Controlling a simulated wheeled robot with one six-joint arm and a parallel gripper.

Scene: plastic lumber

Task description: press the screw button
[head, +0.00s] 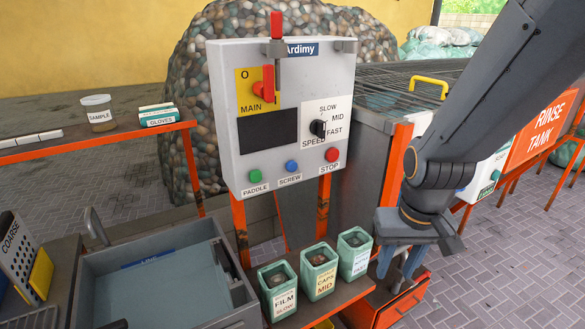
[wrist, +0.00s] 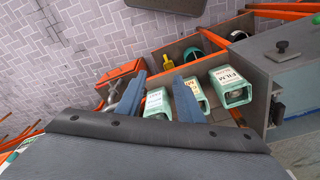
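The blue screw button (head: 291,166) is on the lower front of the grey control panel (head: 228,92), above a label reading SCREW. A green PADDLE button (head: 255,175) is to its left and a red STOP button (head: 332,154) to its right. My gripper (head: 397,272) hangs low at the right, pointing down, below and right of the panel and apart from it. In the wrist view its two blue-grey fingers (wrist: 158,97) are spread with nothing held between them. The button cannot be made out in the wrist view.
Three green containers (head: 319,272) stand on a shelf below the panel; they also show near my fingers in the wrist view (wrist: 231,86). A grey basin (head: 165,280) is at lower left. The panel has a red-handled MAIN switch (head: 264,87) and a speed knob (head: 318,128). The panel's front is unobstructed.

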